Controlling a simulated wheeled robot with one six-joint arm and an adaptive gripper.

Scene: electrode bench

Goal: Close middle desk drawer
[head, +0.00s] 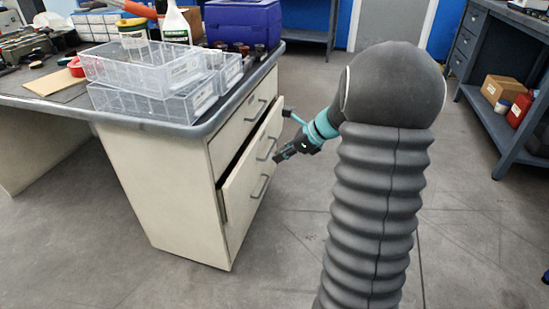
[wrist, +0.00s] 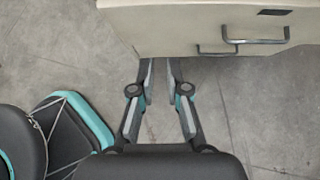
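The cream desk (head: 165,190) has a column of drawers with metal handles. The middle drawer (head: 240,175) stands partly pulled out, with a dark gap above its front, below the top drawer (head: 240,118). My gripper (head: 282,154) is beside the middle drawer's front, near its handle (head: 267,149). In the wrist view my gripper (wrist: 160,68) has its fingers apart by a narrow gap with nothing between them. Its tips meet the lower edge of the cream drawer front (wrist: 160,28); the tip ends are hidden there and contact cannot be told. Handles (wrist: 255,35) show to the right.
Clear plastic trays (head: 150,70), a spray bottle (head: 176,25) and a blue box (head: 243,22) stand on the desktop. A dark shelf bench (head: 500,130) with boxes is at the right. The grey floor (head: 290,235) before the drawers is clear.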

